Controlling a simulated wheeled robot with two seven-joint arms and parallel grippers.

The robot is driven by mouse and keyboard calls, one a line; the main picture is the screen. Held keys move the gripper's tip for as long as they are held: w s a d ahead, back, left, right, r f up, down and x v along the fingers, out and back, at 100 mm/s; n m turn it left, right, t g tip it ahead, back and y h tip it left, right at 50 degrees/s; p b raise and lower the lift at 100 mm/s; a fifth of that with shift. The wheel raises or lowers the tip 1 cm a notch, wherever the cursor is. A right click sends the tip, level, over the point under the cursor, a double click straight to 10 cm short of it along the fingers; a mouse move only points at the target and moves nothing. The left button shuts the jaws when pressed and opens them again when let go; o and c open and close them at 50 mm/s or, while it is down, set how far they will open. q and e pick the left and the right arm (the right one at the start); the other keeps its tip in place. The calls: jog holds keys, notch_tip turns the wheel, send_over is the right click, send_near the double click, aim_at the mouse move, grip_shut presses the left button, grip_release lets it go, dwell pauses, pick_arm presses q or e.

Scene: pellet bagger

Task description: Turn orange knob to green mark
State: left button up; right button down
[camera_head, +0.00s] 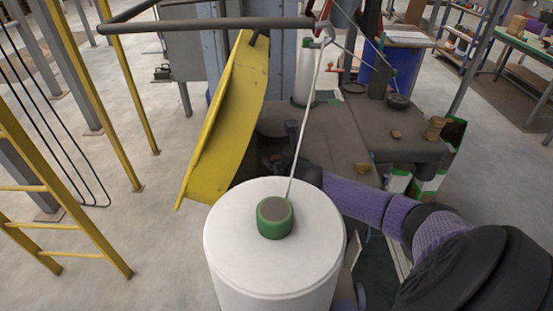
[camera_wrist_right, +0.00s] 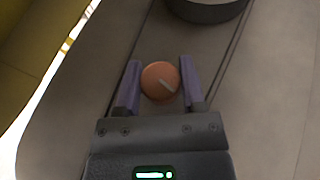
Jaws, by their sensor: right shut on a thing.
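The orange knob (camera_wrist_right: 160,82) shows in the right wrist view as a round disc on a grey-brown surface. A pale pointer line on it slants toward the lower right of that view. My right gripper (camera_wrist_right: 160,74) has one purple finger on each side of the knob and is shut on it. In the head view my right gripper (camera_head: 279,161) is partly hidden behind the white roll, and I cannot make out the knob there. I cannot make out the green mark by the knob in either view. My left gripper is not in view.
A big white roll (camera_head: 225,245) with a green-rimmed core stands in front. A yellow chute (camera_head: 225,130) is left of the gripper. A dark machine top (camera_head: 335,135) lies beyond, with small brown blocks. A dark round part (camera_wrist_right: 207,8) is beyond the knob.

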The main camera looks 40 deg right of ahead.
jog(key=shift+d+n+y, duration=0.1)
jog(key=shift+n+y, duration=0.7)
jog(key=shift+y, duration=0.1)
jog(key=shift+n+t+y+b, duration=0.3)
jog(key=shift+n+y+b, duration=0.15)
jog(key=shift+n+y, duration=0.4)
jog(key=n+y+b, duration=0.1)
jog(key=y+b, duration=0.1)
jog(key=n+g+y+b, duration=0.1)
jog(key=n+y+b, duration=0.1)
jog(key=b, duration=0.1)
jog(key=f+n+y+b, duration=0.1)
jog(key=n+y+b, duration=0.1)
jog(key=b, duration=0.1)
jog(key=shift+g, duration=0.3)
jog(key=n+y+b, duration=0.1)
jog(key=b, duration=0.1)
jog(key=n+g+y+b, duration=0.1)
jog(key=b, duration=0.2)
jog(key=n+g+y+b, duration=0.1)
jog(key=b, duration=0.1)
jog(key=shift+r, duration=0.25)
jog(key=shift+r+n+g+y+b, duration=0.2)
jog(key=shift+n+g+y+b, duration=0.3)
jog(key=shift+b, duration=0.65)
jog(key=shift+r, duration=0.1)
